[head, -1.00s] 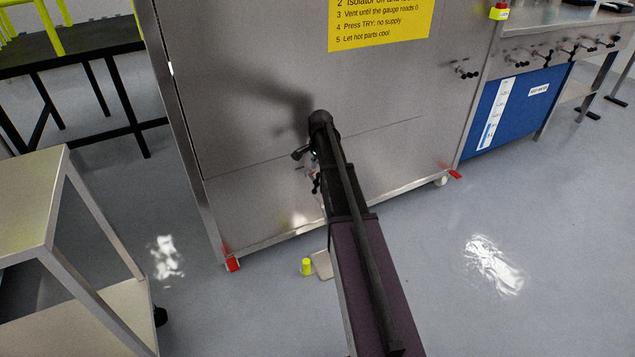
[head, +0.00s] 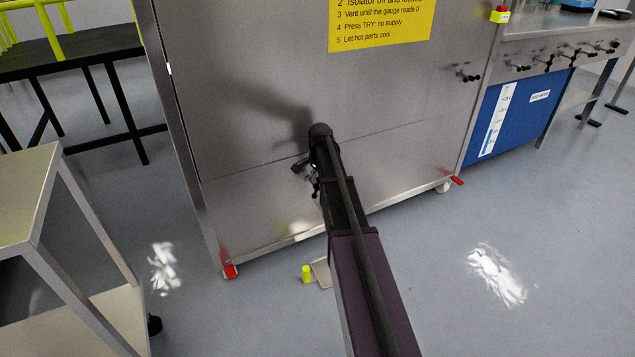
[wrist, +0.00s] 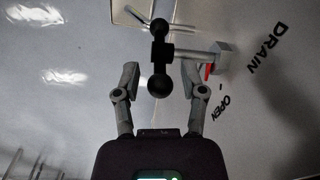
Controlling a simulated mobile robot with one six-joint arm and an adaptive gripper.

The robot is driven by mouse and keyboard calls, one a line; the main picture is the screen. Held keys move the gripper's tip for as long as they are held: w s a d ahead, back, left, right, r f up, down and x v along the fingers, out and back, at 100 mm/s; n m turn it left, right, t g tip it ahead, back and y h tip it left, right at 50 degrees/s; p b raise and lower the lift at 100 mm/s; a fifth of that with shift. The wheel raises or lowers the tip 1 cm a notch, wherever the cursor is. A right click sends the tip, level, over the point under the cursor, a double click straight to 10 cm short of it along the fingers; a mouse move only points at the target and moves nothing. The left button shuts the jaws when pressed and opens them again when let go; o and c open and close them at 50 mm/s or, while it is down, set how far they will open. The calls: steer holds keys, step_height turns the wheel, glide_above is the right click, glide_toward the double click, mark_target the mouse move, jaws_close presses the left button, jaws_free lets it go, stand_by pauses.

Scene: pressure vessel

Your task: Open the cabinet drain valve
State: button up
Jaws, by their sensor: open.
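The drain valve's black bar handle (wrist: 160,52), with a ball at each end, shows in the wrist view. Its stem runs right to a grey block (wrist: 223,53) with a red part (wrist: 208,70) beside it. "DRAIN" and "OPEN" are printed on the steel panel to the right. My gripper (wrist: 158,76) is open, one finger on each side of the handle's lower ball, with gaps showing on both sides. I cannot tell how deep the ball sits between the fingers. In the head view, my arm hides most of the valve area, low on the steel cabinet (head: 400,90).
A yellow cylinder (head: 306,273) and a small pale tray (head: 321,272) are on the floor below the cabinet front. A metal cart (head: 30,190) stands at left. A bench with a blue panel (head: 515,110) is at right. The floor at right is clear.

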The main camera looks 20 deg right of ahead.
jaws_close()
steer(key=shift+a, duration=0.1)
steer(key=shift+a+h, duration=0.2)
steer(key=shift+h, duration=0.6)
steer(key=shift+a+h, duration=0.15)
steer(key=shift+h, duration=0.65)
jaws_free()
steer(key=shift+s, duration=0.1)
